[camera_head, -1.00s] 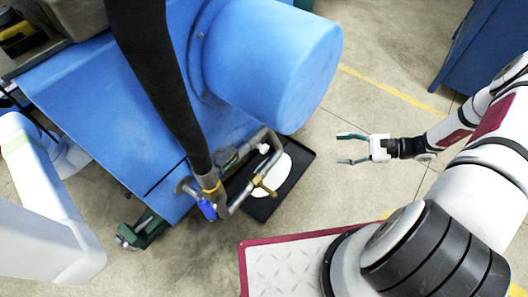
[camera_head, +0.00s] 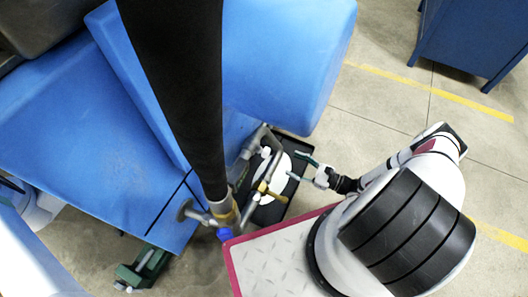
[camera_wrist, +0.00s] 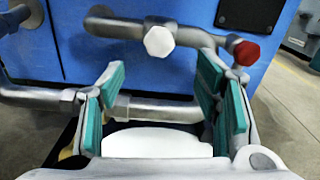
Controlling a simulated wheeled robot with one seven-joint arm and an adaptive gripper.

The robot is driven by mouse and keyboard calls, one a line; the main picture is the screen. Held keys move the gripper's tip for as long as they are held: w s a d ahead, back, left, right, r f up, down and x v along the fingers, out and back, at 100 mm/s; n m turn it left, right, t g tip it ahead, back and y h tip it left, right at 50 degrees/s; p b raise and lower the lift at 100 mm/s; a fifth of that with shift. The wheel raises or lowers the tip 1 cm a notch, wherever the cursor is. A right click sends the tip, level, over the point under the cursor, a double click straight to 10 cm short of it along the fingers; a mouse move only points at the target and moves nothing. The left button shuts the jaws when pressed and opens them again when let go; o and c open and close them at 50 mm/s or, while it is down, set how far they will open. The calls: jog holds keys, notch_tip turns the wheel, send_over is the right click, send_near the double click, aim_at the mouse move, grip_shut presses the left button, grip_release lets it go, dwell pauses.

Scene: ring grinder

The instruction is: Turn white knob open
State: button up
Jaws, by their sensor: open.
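The white knob (camera_wrist: 159,41) sits on a grey metal pipe at the top middle of the wrist view. It lies just beyond and above the gap between my fingers. It also shows small and pale in the head view (camera_head: 265,152). My gripper (camera_head: 298,167) is open and empty, at the right side of the pipework. In the wrist view its two teal-padded fingers (camera_wrist: 165,98) stand apart, with a pipe crossing behind them. Neither finger touches the knob in the wrist view.
A red knob (camera_wrist: 246,53) is on the same piping, right of the white one. Grey pipes (camera_wrist: 40,96) run left. A blue machine (camera_head: 75,130) stands behind. A black tray (camera_head: 272,212) with a white round object lies under the pipes. Floor on the right is open.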

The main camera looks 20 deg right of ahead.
aim_at(269, 153)
jog(key=b+x, duration=0.2)
jog(key=x, duration=1)
jog(key=shift+c, duration=0.4)
jog(key=c, duration=1.1)
